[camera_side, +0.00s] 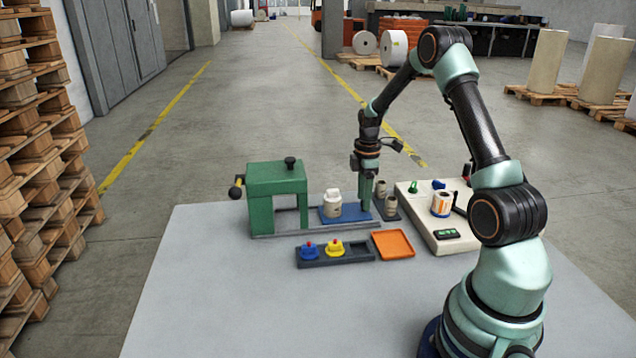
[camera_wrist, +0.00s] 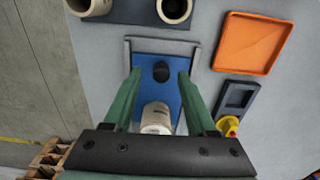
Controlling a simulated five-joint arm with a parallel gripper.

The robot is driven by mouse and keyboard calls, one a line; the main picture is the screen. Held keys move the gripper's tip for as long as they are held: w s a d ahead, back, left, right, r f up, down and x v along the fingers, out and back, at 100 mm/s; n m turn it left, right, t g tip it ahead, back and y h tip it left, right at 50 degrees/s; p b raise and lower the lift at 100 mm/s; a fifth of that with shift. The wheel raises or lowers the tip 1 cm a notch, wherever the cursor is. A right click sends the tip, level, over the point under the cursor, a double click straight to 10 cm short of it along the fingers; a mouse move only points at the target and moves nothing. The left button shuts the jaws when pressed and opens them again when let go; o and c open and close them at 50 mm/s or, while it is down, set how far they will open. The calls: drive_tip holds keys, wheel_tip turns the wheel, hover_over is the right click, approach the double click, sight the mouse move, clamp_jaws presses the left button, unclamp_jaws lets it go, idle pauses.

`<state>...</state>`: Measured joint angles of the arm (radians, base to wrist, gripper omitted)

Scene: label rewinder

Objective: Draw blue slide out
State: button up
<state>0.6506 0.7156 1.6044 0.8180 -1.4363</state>
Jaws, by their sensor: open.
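The blue slide (camera_side: 352,213) lies in a grey rail to the right of the green press (camera_side: 270,183). A white container (camera_side: 332,207) stands upright on it. In the wrist view the slide (camera_wrist: 172,90) carries a dark knob (camera_wrist: 160,71) near its far end and the white container (camera_wrist: 156,116) nearer to me. My gripper (camera_side: 366,203) is low over the slide's right end, pointing down. In the wrist view my gripper (camera_wrist: 159,76) is open, one green finger on each side of the knob, with visible gaps. In the side view my fingers hide the knob.
A dark rack (camera_side: 360,254) with a blue and a yellow piece and an orange tray (camera_side: 394,244) lie in front. Cream cylinders in a dark holder (camera_side: 391,214) stand just right of my gripper. A white console (camera_side: 420,215) is farther right. The table's front is clear.

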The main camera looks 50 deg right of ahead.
drive_tip(key=shift+r, duration=2.5)
drive_tip(key=a+r+m+t, duration=0.2)
drive_tip(key=a+r+m, duration=0.2)
drive_tip(key=a+r, duration=1)
drive_tip(key=s+a+r+m+t, duration=0.1)
drive_tip(key=s+a+m, duration=0.1)
drive_tip(key=s+a, duration=0.2)
drive_tip(key=s+a+r+m+t, duration=0.1)
drive_tip(key=s+a+m+t, duration=0.1)
drive_tip(key=a, duration=0.8)
drive_tip(key=shift+s+m+t, duration=0.3)
drive_tip(key=shift+s+m, duration=0.2)
drive_tip(key=shift+s, duration=0.75)
